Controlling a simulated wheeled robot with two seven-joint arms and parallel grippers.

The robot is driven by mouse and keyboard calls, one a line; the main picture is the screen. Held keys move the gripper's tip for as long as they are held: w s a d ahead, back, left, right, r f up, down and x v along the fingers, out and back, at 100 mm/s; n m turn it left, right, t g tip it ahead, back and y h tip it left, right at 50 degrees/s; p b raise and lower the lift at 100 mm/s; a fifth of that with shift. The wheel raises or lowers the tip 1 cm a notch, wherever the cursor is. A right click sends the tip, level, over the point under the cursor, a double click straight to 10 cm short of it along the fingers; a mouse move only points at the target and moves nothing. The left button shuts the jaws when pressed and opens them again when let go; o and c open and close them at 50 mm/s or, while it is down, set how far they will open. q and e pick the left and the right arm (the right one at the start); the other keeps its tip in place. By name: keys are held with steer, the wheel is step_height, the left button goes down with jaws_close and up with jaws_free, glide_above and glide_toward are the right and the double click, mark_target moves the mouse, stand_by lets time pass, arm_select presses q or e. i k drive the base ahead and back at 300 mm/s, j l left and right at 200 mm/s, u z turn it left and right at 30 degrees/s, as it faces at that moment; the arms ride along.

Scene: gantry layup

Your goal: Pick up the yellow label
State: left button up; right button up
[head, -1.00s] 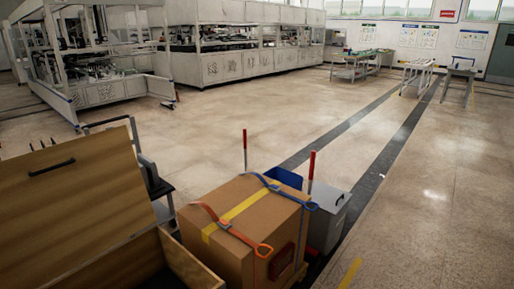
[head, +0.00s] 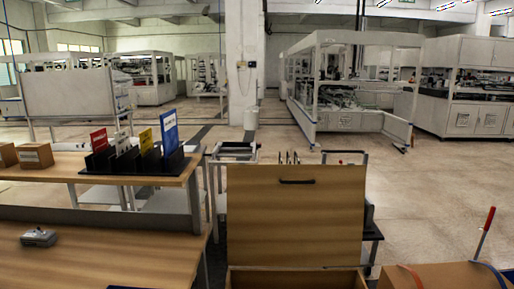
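The yellow label (head: 146,139) stands upright in a black slotted holder (head: 137,163) on the raised shelf of a wooden workbench at the left. A white label (head: 122,143) and a red label (head: 98,139) stand to its left, and a larger blue label (head: 169,132) to its right. The lower part of the yellow label is hidden by the holder. Neither of my grippers shows in the head view.
Brown boxes (head: 36,155) sit on the shelf (head: 60,179) at the far left. A grey device (head: 38,237) lies on the lower benchtop (head: 110,258). A wooden crate with a raised lid (head: 295,215) stands right of the bench. A strapped cardboard box (head: 440,277) is at the lower right.

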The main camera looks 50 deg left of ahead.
mark_target(146, 139)
steer(key=u, duration=2.8)
steer(key=l+u, duration=0.15)
steer(key=u, duration=0.65)
steer(key=l+u, duration=0.1)
steer(key=u, duration=0.25)
steer(key=k, duration=0.05)
